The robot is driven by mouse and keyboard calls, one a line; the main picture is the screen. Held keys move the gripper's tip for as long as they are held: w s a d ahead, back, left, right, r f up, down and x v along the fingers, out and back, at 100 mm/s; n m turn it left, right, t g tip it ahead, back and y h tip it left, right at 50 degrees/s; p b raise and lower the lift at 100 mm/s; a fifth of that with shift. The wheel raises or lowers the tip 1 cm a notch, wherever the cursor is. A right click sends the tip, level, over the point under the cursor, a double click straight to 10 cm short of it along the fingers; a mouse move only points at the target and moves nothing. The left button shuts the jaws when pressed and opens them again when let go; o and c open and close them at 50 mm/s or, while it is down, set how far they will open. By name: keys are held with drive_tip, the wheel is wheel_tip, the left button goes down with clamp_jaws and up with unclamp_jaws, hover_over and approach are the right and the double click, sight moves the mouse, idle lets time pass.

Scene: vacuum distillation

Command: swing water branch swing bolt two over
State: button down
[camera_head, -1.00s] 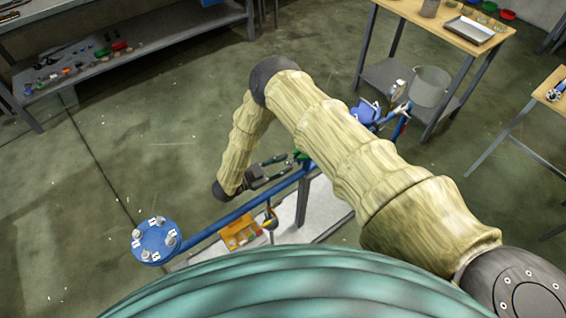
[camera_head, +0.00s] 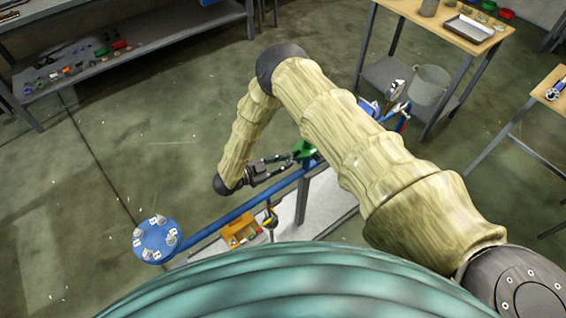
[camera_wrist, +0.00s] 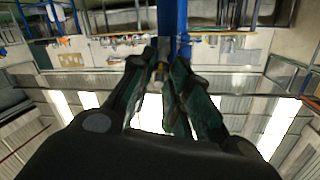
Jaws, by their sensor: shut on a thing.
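The blue pipe (camera_head: 227,219) runs diagonally from a round blue flange (camera_head: 156,239) with several bolts toward a green part (camera_head: 304,150) behind my arm. My gripper (camera_head: 291,161) reaches in from the left, with its fingertips beside the green part. In the wrist view, my gripper (camera_wrist: 164,68) has its dark green fingers close together on a small metal and yellowish piece (camera_wrist: 160,73), apparently the swing bolt. A vertical blue post (camera_wrist: 172,25) stands right behind it. The fingers hide most of the piece, so its exact tilt cannot be told.
An orange box (camera_head: 240,231) lies below the pipe. A blue part (camera_head: 369,107), a gauge (camera_head: 396,89) and a grey bucket (camera_head: 429,85) are to the right. A wooden table (camera_head: 443,22) stands behind.

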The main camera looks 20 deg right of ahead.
sight(287, 160)
drive_tip(key=r+y, duration=0.1)
drive_tip(key=r+y+p, duration=0.1)
drive_tip(key=shift+w+d+g+y, duration=0.15)
drive_tip(key=shift+d+g+y, duration=0.15)
drive_tip(key=shift+d, duration=0.1)
drive_tip(key=shift+w+d+r+n+g+y+p, duration=0.15)
drive_tip(key=shift+d+r+n+g+y+p, duration=0.15)
drive_tip(key=shift+y, duration=0.7)
drive_tip(key=shift+d, duration=0.1)
drive_tip(key=c, duration=1.6)
unclamp_jaws()
drive_tip(key=shift+o, duration=0.2)
drive_tip(key=v, duration=1.2)
